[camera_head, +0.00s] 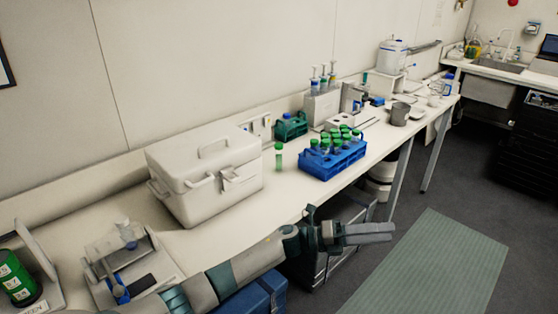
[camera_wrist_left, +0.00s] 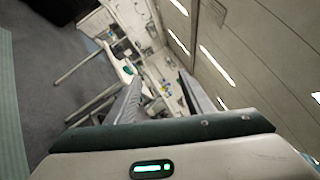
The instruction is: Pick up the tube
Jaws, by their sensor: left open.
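A single tube (camera_head: 279,157) with a green cap stands upright on the bench, between the white cool box and the blue rack. A blue rack (camera_head: 322,170) holds several green-capped tubes. My left gripper (camera_head: 388,233) reaches in front of the bench edge, over the floor, to the right of and nearer than the lone tube. In the left wrist view its two fingers (camera_wrist_left: 160,82) are apart with nothing held between them. The lone tube cannot be made out in the left wrist view. My right gripper is not seen.
A white cool box (camera_head: 208,180) stands left of the lone tube. A small green rack (camera_head: 291,127) and a dispenser stand (camera_head: 321,103) are behind. A metal beaker (camera_head: 400,114) stands farther right. The bench (camera_head: 262,212) is clear in front of the tube.

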